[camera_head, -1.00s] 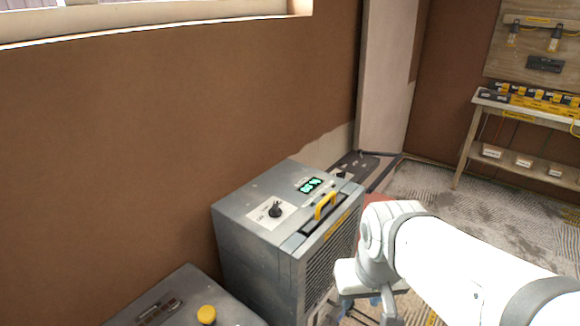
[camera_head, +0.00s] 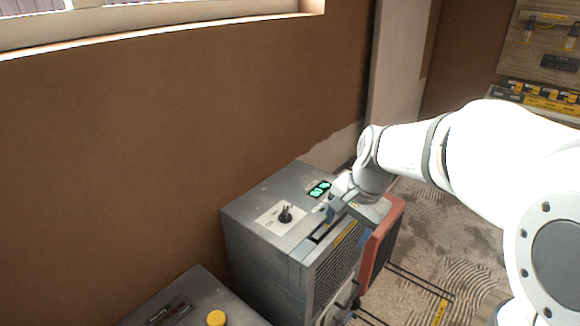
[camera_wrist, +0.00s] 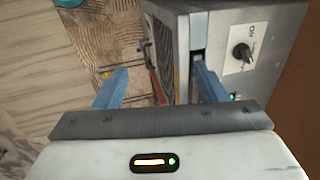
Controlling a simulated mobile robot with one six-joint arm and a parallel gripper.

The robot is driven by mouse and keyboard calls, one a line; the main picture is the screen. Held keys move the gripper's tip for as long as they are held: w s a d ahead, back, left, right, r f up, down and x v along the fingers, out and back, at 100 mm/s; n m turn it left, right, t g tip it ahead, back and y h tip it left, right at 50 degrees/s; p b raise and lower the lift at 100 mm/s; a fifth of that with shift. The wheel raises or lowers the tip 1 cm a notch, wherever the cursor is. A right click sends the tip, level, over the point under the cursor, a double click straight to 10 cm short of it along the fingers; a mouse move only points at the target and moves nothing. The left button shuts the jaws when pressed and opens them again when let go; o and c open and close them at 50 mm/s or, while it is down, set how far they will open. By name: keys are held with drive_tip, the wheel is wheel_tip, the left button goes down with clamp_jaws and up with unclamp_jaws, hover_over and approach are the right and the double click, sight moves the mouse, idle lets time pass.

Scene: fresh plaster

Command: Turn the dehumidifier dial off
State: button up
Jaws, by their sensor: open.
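The dehumidifier (camera_head: 262,246) is a grey metal box with a grille on its front side. Its black dial (camera_head: 286,214) sits on a white label on the top, and a lit green display (camera_head: 319,189) is farther back. In the wrist view the dial (camera_wrist: 243,53) is at the upper right, to the right of both fingers. My gripper (camera_head: 346,226) is open and empty at the top front edge of the dehumidifier, apart from the dial. In the wrist view my gripper (camera_wrist: 160,70) has its blue right finger by the dark handle slot and its left finger over the floor.
Another grey unit with a yellow knob (camera_head: 216,318) stands at the front left. A red-framed object (camera_head: 385,240) is just right of the dehumidifier. The brown wall (camera_head: 150,140) is close behind. A workbench (camera_head: 535,100) stands far right.

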drive_tip(key=w+a+m+y+p, duration=0.15)
drive_tip(key=w+a+m, duration=0.4)
drive_tip(key=w, duration=0.65)
drive_tip(key=m+g+y+p, duration=0.1)
drive_tip(key=m+p, duration=0.2)
drive_tip(key=m, duration=0.3)
approach(286, 210)
drive_tip(key=x, duration=0.8)
drive_tip(key=shift+a+f+p, duration=0.1)
drive_tip(key=shift+f+p, duration=0.25)
